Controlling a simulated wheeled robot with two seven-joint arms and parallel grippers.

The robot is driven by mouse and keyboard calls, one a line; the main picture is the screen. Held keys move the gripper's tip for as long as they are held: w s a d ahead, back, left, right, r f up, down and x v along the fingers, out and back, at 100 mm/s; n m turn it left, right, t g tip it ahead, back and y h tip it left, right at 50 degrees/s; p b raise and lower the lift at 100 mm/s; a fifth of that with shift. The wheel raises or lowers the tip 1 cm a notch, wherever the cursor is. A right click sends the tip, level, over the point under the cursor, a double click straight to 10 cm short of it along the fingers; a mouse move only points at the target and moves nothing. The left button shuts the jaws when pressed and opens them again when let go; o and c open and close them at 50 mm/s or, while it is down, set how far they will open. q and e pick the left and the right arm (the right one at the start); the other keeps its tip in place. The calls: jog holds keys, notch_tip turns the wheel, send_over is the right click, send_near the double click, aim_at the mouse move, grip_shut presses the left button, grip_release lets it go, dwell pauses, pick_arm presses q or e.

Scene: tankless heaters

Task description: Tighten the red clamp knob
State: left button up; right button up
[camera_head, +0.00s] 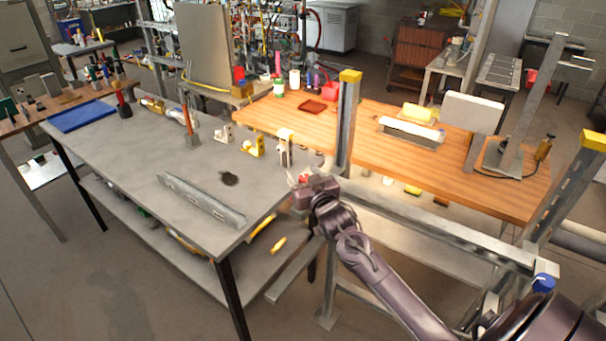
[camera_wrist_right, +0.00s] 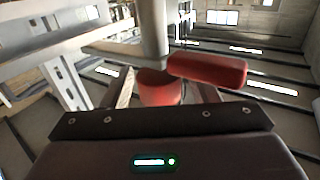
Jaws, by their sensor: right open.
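The red clamp knob shows in the right wrist view as a rounded red body (camera_wrist_right: 158,92) with a red bar (camera_wrist_right: 207,70) beside it. A grey post rises behind the rounded body. My right gripper (camera_wrist_right: 167,84) is open, and the rounded body shows between its two fingers. The bar crosses in front of the right-hand finger; I cannot tell whether anything touches. In the head view my right gripper (camera_head: 307,187) is by the grey table's right edge, and only a small bit of red (camera_head: 304,178) shows at its tip. My left gripper is not in view.
The grey metal table (camera_head: 130,180) holds a slotted bar (camera_head: 200,198), yellow brackets (camera_head: 253,146) and a blue tray (camera_head: 82,116). A yellow-capped steel post (camera_head: 346,125) stands close behind my right gripper. A wooden bench (camera_head: 370,150) lies beyond. The grey table's front is mostly clear.

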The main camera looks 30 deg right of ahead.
jog(key=c, duration=1)
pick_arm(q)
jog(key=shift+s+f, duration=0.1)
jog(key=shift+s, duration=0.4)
pick_arm(e)
jog(key=shift+h, duration=0.3)
